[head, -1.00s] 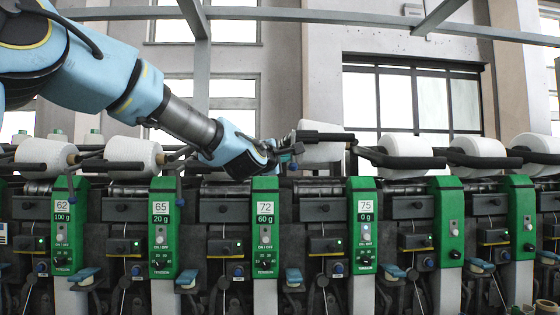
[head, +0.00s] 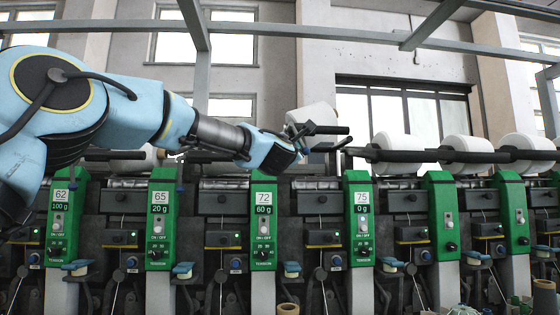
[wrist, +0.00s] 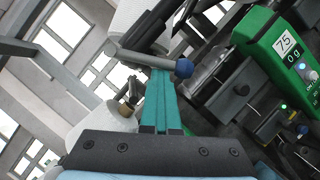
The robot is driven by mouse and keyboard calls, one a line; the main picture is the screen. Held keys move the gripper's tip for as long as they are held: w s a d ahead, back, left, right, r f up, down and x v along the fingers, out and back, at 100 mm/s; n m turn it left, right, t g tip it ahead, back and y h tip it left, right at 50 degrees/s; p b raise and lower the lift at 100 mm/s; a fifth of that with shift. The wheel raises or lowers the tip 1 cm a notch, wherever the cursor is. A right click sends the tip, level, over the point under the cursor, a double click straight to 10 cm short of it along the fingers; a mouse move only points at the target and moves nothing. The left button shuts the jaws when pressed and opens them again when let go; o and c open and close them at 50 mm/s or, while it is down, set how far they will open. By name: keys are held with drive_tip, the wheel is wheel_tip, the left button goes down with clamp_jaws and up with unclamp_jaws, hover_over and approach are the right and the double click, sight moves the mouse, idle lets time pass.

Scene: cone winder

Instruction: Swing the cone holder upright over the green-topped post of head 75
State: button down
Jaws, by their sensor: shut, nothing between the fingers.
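The cone holder of head 75 carries a white cone (head: 316,117) and has a dark bar (head: 326,130) across it. The holder is raised and tilted, a little left of the green-topped post (head: 358,222) marked 75. That post also shows at the right of the wrist view (wrist: 262,38). My gripper (head: 298,150) is just below and left of the holder. In the wrist view its teal fingers (wrist: 158,100) are together and empty. Part of the cone is cut off at the top.
Neighbouring white cones (head: 399,152) and dark holder bars (head: 405,156) line the right side. Green posts 72 (head: 263,225), 65 (head: 160,225) and 62 (head: 60,225) stand to the left. A grey frame beam (head: 300,15) runs overhead. A brown tube (head: 288,309) shows at the bottom.

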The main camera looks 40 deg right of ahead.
drive_tip(key=s+d+r+n+t+y+b, duration=0.2)
drive_tip(key=n+t+b, duration=0.3)
drive_tip(key=n, duration=0.6)
drive_tip(key=shift+s+d+r+t+b, duration=0.3)
drive_tip(key=shift+s+d+r+b, duration=0.4)
drive_tip(key=shift+s+d+b, duration=0.05)
drive_tip(key=shift+w+f, duration=0.1)
drive_tip(key=shift+w, duration=0.05)
drive_tip(key=s+a+f+b, duration=0.5)
drive_tip(key=s+f+b, duration=0.1)
drive_tip(key=f+b, duration=0.2)
drive_tip(key=shift+s, duration=0.25)
idle(1.2)
